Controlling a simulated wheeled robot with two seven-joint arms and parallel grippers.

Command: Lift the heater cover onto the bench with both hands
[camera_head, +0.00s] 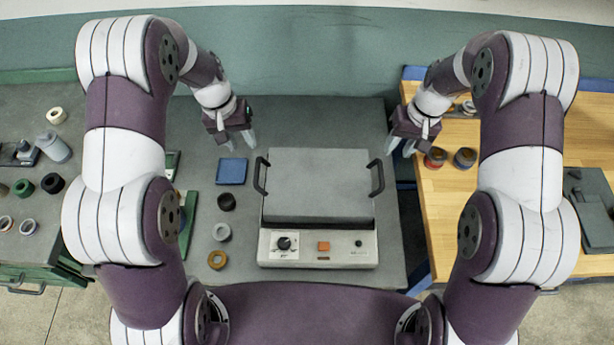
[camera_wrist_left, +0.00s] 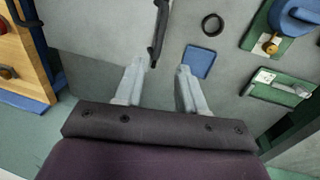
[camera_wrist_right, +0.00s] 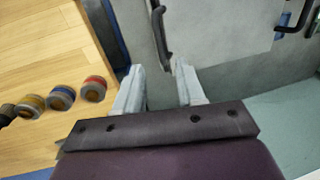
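The heater cover (camera_head: 318,180) is a flat grey lid on the heater, whose front panel (camera_head: 318,248) has a knob and an orange switch. A black left handle (camera_head: 261,176) and a black right handle (camera_head: 376,178) stick out from its sides. My left gripper (camera_head: 238,142) is open and empty, behind and left of the left handle; in the left wrist view that handle (camera_wrist_left: 160,35) lies just ahead of the fingertips. My right gripper (camera_head: 401,148) is open and empty, behind and right of the right handle, which shows ahead of its fingers in the right wrist view (camera_wrist_right: 161,35).
The grey bench (camera_head: 340,115) is clear behind the heater. A blue tray (camera_head: 231,171) and several rings, including a black one (camera_head: 226,202), lie left of it. A wooden table (camera_head: 450,190) with coloured rolls stands at right.

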